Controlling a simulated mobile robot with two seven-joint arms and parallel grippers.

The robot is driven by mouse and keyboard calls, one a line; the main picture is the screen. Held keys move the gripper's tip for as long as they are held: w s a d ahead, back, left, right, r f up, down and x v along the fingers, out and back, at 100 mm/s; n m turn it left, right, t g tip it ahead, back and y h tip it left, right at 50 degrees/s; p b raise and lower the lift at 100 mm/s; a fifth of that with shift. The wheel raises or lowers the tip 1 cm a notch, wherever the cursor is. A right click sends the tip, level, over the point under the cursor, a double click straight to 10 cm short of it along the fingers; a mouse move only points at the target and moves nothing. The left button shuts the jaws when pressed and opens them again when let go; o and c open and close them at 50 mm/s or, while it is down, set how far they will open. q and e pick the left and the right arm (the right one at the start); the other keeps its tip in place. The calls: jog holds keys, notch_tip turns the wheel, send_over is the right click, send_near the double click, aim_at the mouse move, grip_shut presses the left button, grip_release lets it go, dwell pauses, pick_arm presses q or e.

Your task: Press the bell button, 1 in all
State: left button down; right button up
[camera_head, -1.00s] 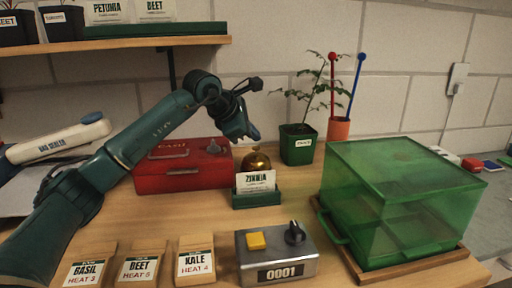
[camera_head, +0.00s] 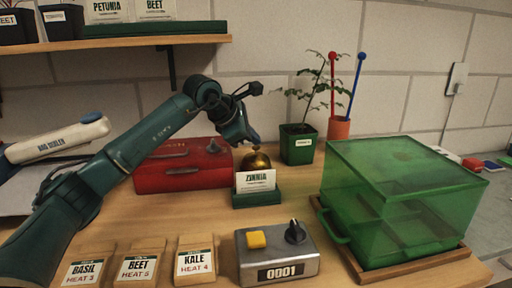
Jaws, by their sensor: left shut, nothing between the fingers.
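The bell (camera_head: 258,162) is a small brass dome on the wooden table, partly hidden behind the ZINNIA card holder (camera_head: 257,198). Its button is on top, at the tip of my left gripper (camera_head: 256,143). The left gripper is shut, empty and pointing down, directly over the bell's top. The fingertips look at or very close to the button; I cannot tell whether they touch it. My right gripper is not in view.
A red cash box (camera_head: 180,172) sits left of the bell. A potted seedling (camera_head: 298,145) stands behind to the right. A green lidded box (camera_head: 400,190) fills the right side. A grey counter device (camera_head: 277,255) reading 0001 and several seed packets (camera_head: 196,262) line the front.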

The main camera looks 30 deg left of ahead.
pick_arm(q)
jog(key=shift+f, duration=0.4)
jog(key=shift+r, duration=0.1)
dwell(0.4)
jog(key=shift+r+p, duration=0.65)
jog(key=shift+r, duration=0.25)
jog(key=shift+r, duration=0.1)
notch_tip(320, 180, up, 5)
jog(key=p, duration=0.4)
dwell(0.5)
